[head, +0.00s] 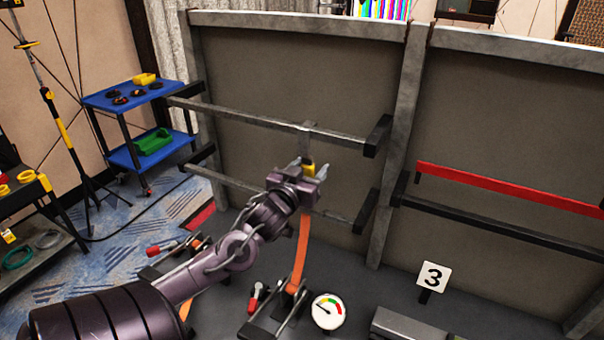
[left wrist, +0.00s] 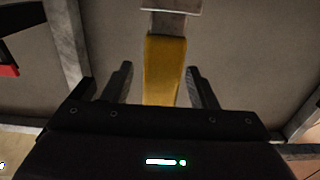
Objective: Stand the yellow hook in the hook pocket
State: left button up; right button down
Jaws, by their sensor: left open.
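The yellow hook (left wrist: 164,72) stands between the two fingers of my left gripper (left wrist: 160,88) in the left wrist view. Its upper end meets a grey metal piece (left wrist: 172,22). In the head view a small yellow part of it (head: 308,170) shows at my left gripper (head: 309,173), in front of the grey panel. The fingers are open, with gaps on both sides of the hook. The hook's lower part is hidden behind the gripper body in the wrist view. I cannot make out a hook pocket. My right gripper is not in view.
Grey rails (head: 270,120) cross the panel around my left gripper. An orange strap (head: 301,250) runs below it towards a ratchet on the dark base. A blue cart (head: 128,96) stands at the left.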

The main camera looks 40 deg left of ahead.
aim_at(307, 160)
pick_arm(q)
jog(key=shift+w+a, duration=0.1)
jog(key=shift+w, duration=0.3)
jog(key=shift+c, duration=0.2)
jog(key=c, duration=1)
jog(key=o, duration=0.4)
jog(key=shift+r, duration=0.1)
jog(key=c, duration=0.4)
jog(key=shift+o, duration=0.2)
jog(key=shift+r+p, duration=1.6)
jog(key=shift+p, duration=0.4)
jog(key=shift+s, duration=0.15)
jog(key=shift+p+v, duration=1.45)
jog(key=shift+v, duration=2.25)
